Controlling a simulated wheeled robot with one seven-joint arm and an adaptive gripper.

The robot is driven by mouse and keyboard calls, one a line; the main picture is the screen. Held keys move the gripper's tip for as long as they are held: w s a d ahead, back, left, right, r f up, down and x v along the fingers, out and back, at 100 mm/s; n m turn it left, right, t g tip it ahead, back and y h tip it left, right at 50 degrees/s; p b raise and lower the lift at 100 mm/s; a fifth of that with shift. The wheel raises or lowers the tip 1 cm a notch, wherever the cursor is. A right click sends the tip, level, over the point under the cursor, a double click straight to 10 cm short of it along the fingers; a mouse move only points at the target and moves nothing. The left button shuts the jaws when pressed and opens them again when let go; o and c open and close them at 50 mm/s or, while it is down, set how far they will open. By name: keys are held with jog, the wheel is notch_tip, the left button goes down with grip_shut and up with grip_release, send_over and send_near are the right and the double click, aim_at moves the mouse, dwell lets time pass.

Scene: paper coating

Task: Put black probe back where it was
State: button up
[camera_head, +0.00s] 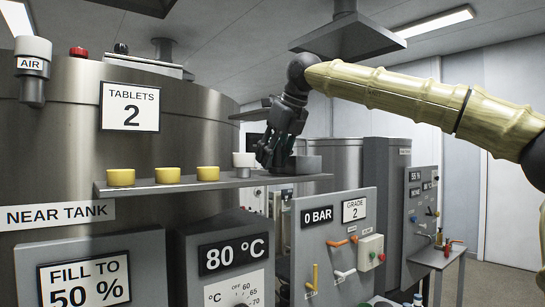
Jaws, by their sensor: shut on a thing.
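My gripper (268,158) is at the right part of the narrow metal shelf (225,183), low over it, with fingers pointing down. It is shut on a dark thing, which looks like the black probe; the probe's outline cannot be told apart from the dark fingers. A grey block (308,165) stands on the shelf just right of the fingers. A small white and grey cup (243,160) stands just left of them. Whether the fingers or the probe touch the shelf or the block cannot be told.
Three yellow cups (121,177) stand along the shelf to the left. The large steel tank (60,150) is behind it. Below are the 80 °C panel (232,255) and the 0 BAR panel (340,255) with levers. A small side table (437,257) stands at right.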

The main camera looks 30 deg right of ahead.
jog(key=o, duration=1.1)
jog(key=shift+f, duration=0.55)
jog(key=shift+o, duration=0.3)
jog(key=shift+f, duration=0.15)
jog(key=shift+r+p, duration=0.3)
jog(key=shift+r, duration=0.35)
jog(key=b+v, duration=0.2)
jog(key=v, duration=1)
jog(key=shift+r, duration=0.4)
jog(key=shift+w, duration=0.1)
jog(key=shift+f, duration=0.1)
